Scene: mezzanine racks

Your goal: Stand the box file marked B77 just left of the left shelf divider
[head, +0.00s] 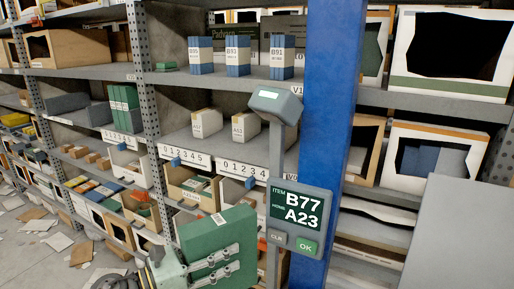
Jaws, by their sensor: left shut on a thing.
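My left gripper (225,263) is in the lower middle, shut on a large green box file (212,236). The box file is held tilted in front of the lower shelves, clear of them. A small white label shows on its top edge, too small to read, so I cannot confirm the B77 mark. A screen (302,207) on the blue post shows item B77 and A23. I cannot pick out the left shelf divider for certain. My right gripper is not in view.
Blue box files (238,56) stand on the upper shelf. Two pale boxes (245,127) stand on the shelf below, with bare room around them. The blue post (332,110) rises right of them. Green files (124,106) stand further left. Papers and cardboard litter the floor at left.

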